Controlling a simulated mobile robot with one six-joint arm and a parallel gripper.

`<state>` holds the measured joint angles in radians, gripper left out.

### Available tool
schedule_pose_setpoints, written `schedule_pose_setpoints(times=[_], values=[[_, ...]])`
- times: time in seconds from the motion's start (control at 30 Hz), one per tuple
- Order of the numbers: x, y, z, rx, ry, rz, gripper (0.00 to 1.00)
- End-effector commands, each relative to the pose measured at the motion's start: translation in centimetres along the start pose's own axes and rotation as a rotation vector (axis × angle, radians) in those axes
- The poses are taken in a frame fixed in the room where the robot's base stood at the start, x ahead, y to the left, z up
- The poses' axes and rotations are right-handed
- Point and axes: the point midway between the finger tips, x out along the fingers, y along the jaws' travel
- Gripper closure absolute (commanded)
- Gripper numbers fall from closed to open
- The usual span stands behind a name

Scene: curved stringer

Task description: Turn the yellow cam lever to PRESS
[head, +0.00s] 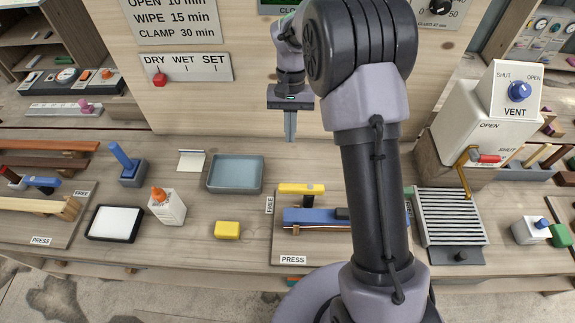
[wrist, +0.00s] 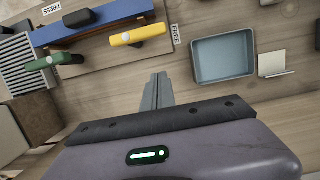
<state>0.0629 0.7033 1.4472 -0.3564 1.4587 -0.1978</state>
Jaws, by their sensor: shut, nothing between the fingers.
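The yellow cam lever (head: 301,188) lies across the board (head: 283,240), roughly parallel to the blue bar (head: 305,216). Its left end is near the FREE label (head: 270,205); the PRESS label (head: 292,259) is at the board's front edge. In the wrist view the yellow lever (wrist: 140,36) also has one end beside the FREE label (wrist: 177,35), and PRESS (wrist: 52,8) is at the far left. My gripper (head: 290,138) is shut and empty, pointing down above the bench behind the lever, apart from it. In the wrist view its fingertips (wrist: 159,76) are clear of the lever.
A blue-grey tray (head: 235,174) is left of the lever. A yellow block (head: 227,230) and a glue bottle (head: 167,206) stand in front. A green lever (wrist: 55,60) and slatted grate (head: 452,217) lie to the right in the head view. My arm hides the board's right part.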

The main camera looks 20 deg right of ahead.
Motion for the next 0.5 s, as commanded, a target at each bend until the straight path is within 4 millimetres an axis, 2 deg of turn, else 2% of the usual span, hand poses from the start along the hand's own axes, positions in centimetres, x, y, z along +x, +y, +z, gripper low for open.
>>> schedule_pose_setpoints(times=[0.17, 0.27, 0.5], values=[[0.7, 0.0, 0.0, 0.000, 0.000, 0.001, 1.00], [2.4, 0.0, 0.0, 0.000, -0.001, 0.001, 1.00], [7.8, 0.0, 0.0, -0.001, -0.002, 0.001, 1.00]])
